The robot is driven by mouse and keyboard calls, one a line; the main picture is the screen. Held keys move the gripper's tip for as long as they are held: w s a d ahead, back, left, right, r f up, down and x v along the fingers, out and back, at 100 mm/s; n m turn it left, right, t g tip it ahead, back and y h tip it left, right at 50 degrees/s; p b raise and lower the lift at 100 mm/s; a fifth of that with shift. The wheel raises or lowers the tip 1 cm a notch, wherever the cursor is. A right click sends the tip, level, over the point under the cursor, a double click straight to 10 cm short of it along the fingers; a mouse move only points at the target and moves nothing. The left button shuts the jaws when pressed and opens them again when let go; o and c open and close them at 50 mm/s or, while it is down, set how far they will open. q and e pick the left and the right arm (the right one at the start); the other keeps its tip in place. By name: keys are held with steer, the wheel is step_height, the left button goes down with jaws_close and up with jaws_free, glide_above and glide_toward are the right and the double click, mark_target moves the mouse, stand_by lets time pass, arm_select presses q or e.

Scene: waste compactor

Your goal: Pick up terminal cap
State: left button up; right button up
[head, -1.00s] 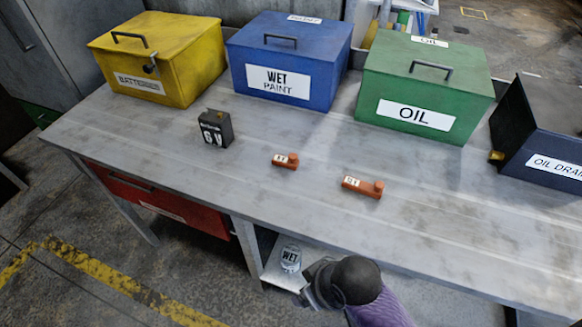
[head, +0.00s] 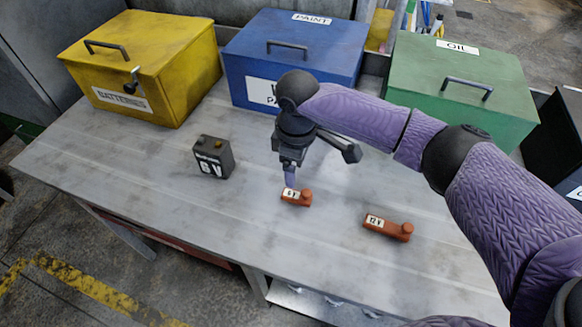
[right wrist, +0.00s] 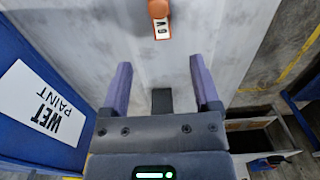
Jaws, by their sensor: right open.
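An orange terminal cap labelled 6 V (head: 301,199) lies on the workbench. A second, longer orange cap labelled 12 V (head: 388,228) lies to its right. My right gripper (head: 289,180) points down just behind the 6 V cap. In the right wrist view my gripper's two purple fingers (right wrist: 160,62) are spread and empty. The 6 V cap (right wrist: 159,18) shows there at the top, beyond the fingertips and not between them. A black 6 V battery (head: 213,157) stands left of the caps. My left gripper is not seen.
A yellow batteries box (head: 180,85), a blue wet paint box (head: 245,60) and a green oil box (head: 500,100) stand along the back of the workbench (head: 130,165). A dark box (head: 560,135) is at the far right. The bench front is clear.

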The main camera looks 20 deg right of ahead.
steer(key=b, duration=0.2)
glide_above(298, 196)
step_height(298, 196, down, 4)
steer(key=shift+a+f, duration=0.15)
steer(key=shift+f, duration=0.05)
steer(key=f+b, duration=0.1)
steer(key=f, duration=0.4)
steer(key=shift+d+f+b, duration=0.1)
steer(key=shift+d+b, duration=0.1)
steer(key=shift+b, duration=0.15)
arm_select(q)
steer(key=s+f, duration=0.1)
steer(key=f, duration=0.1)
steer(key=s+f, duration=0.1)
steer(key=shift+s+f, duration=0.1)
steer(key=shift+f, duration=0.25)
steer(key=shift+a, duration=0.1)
arm_select(e)
jaws_close()
